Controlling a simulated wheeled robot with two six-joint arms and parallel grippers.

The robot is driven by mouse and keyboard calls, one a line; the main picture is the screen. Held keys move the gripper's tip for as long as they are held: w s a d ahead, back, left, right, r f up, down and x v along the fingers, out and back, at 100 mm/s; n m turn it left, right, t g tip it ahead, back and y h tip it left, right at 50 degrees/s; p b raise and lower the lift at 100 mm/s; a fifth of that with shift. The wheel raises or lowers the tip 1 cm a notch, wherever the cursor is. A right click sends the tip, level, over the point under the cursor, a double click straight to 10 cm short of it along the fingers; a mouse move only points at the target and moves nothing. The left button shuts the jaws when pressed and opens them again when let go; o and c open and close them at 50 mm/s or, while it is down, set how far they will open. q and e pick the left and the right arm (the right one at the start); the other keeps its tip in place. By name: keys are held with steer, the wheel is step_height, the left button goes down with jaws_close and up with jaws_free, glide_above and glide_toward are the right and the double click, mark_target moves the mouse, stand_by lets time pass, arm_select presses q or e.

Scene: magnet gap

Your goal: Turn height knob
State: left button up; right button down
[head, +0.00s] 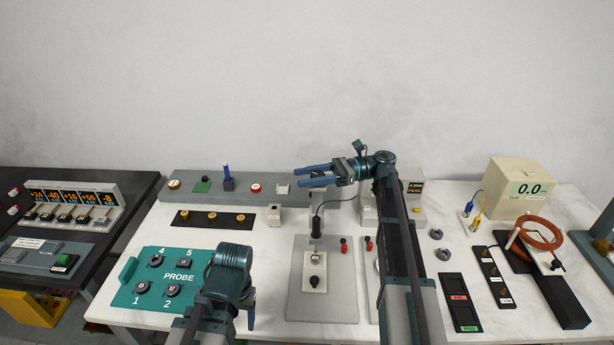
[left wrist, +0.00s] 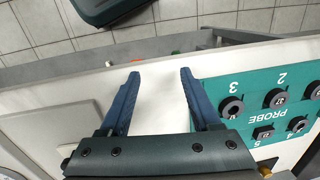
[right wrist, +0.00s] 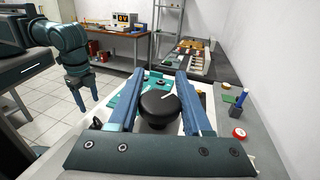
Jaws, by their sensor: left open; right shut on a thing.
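The black round knob with a white mark line (right wrist: 160,105) lies between the two blue fingers of my right gripper (right wrist: 158,84) in the right wrist view. That gripper is shut on the knob. In the head view my right gripper (head: 314,175) points left above the grey stand; the knob is hard to make out there. My left gripper is open and empty in the left wrist view (left wrist: 160,78), over the white table front beside the teal PROBE tray (left wrist: 225,130). In the head view its arm covers part of that tray (head: 128,270).
A dark probe on a cable hangs over the grey base plate (head: 310,306), below my right gripper. A grey rail with a red button (head: 255,188) runs along the back.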

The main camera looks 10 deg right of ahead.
stand_by(0.5)
steer(key=shift+c, duration=1.7)
jaws_free()
steer(key=shift+a, duration=0.1)
